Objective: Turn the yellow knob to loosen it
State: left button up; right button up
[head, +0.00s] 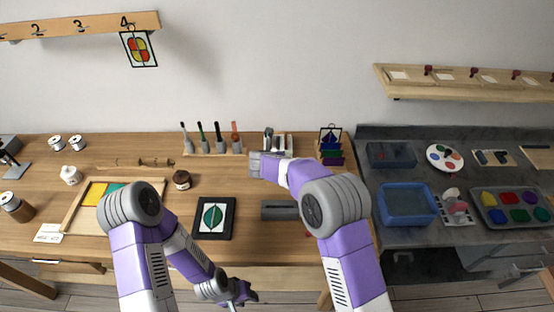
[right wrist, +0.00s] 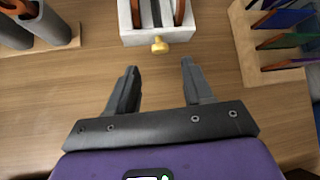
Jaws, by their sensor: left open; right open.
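The yellow knob (right wrist: 159,46) sticks out of the front of a white block (right wrist: 182,37) with dark slots and reddish-brown pieces in it, at the top of the right wrist view. My right gripper (right wrist: 158,68) is open and empty, its fingertips just short of the knob, one to each side of its line. In the head view the white block (head: 283,142) stands at the back of the wooden table, and my right arm's end covers the space before it; the knob cannot be made out there. My left gripper (head: 240,292) is low at the table's front, away from the knob, with nothing seen in it.
A holder with several upright tools (head: 215,148) stands left of the block. A rack of coloured panels (head: 331,150) stands to its right. A dark jar (head: 182,180), a framed leaf panel (head: 213,218) and a grey box (head: 279,210) are nearer. Bare wood lies under my right fingers.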

jog(key=x, duration=0.5)
jog(key=shift+w+f, duration=0.25)
jog(key=shift+f, duration=0.05)
